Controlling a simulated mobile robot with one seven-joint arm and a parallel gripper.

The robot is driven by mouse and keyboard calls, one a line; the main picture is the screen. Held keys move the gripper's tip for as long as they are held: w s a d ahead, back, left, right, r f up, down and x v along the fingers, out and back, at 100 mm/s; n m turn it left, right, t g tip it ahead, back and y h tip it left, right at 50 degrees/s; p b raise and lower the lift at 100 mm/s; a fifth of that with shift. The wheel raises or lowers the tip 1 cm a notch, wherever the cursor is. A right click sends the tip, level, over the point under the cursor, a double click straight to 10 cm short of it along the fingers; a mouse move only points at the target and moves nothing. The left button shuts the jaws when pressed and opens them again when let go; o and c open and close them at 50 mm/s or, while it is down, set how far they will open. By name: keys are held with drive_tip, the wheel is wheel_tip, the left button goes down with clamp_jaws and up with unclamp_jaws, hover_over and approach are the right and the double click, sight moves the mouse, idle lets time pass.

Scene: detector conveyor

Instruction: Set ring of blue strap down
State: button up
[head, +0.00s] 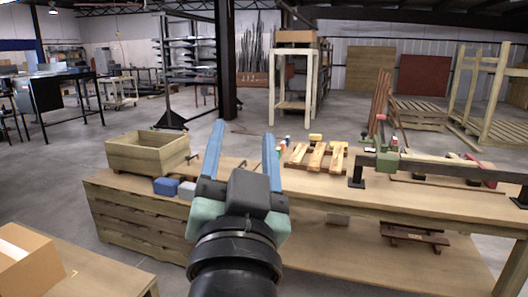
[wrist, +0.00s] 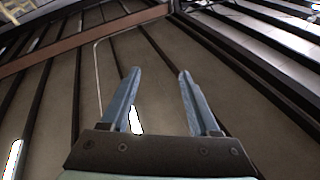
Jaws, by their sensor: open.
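My gripper (head: 243,132) is raised in front of the benches, with its two blue fingers apart and pointing up. In the wrist view my gripper (wrist: 159,72) is open and empty, with only the roof behind it. I cannot make out a ring of blue strap in either view. A small blue object (head: 165,186) lies on the left bench, left of my gripper and apart from it; it looks blocky, and I cannot tell whether it is strap.
A wooden crate (head: 147,153) and a pale grey object (head: 186,189) are on the left bench (head: 112,180). Small wooden pallets (head: 316,157) and a dark rail (head: 440,167) occupy the right bench. Floor shows behind the benches.

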drive_tip(key=s+d+r+n+t, duration=0.2)
drive_tip(key=s+r+t, duration=0.3)
drive_tip(key=s+r, duration=0.5)
wheel_tip(320, 180, up, 3)
drive_tip(key=shift+s+d+f+n+t, duration=0.1)
drive_tip(key=shift+s+d+n+t, duration=0.15)
drive_tip(key=shift+n, duration=0.45)
wheel_tip(320, 180, up, 11)
drive_tip(key=p, duration=1.1)
drive_tip(key=shift+a, duration=0.1)
